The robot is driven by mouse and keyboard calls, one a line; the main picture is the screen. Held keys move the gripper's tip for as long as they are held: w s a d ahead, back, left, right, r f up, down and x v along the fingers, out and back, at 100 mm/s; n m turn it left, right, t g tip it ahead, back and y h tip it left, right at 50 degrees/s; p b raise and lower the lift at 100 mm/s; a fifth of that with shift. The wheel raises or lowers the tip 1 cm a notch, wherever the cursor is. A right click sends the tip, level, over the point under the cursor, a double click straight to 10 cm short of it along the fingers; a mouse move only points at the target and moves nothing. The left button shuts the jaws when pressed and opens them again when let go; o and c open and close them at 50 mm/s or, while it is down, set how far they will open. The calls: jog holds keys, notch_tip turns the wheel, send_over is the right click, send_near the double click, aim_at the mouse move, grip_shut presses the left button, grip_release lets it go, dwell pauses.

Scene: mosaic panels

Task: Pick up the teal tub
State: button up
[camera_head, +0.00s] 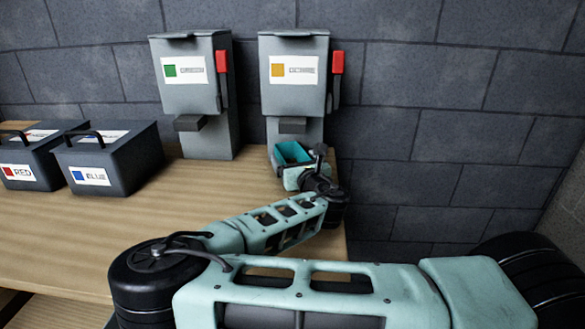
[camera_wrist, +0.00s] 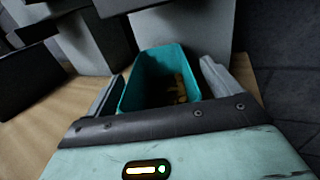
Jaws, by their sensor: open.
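The teal tub (camera_head: 292,153) stands on the wooden table in front of the grey dispenser with the yellow label, below its spout. In the wrist view the teal tub (camera_wrist: 150,74) is an open rectangular box with some yellow pieces inside. My gripper (camera_wrist: 158,88) is open, with one finger on each side of the tub; I cannot tell whether they touch it. In the head view my gripper (camera_head: 303,172) is partly hidden by my own wrist, and the tub's lower part is covered.
The yellow-label dispenser (camera_head: 293,98) and a green-label dispenser (camera_head: 190,98) have red levers on their right sides. Dark boxes labelled RED (camera_head: 32,160) and BLUE (camera_head: 118,158) sit at the left. The table (camera_head: 130,225) is clear in front of them. A block wall stands behind.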

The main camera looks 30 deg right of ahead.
jog(key=c, duration=1.4)
jog(key=shift+r, duration=0.15)
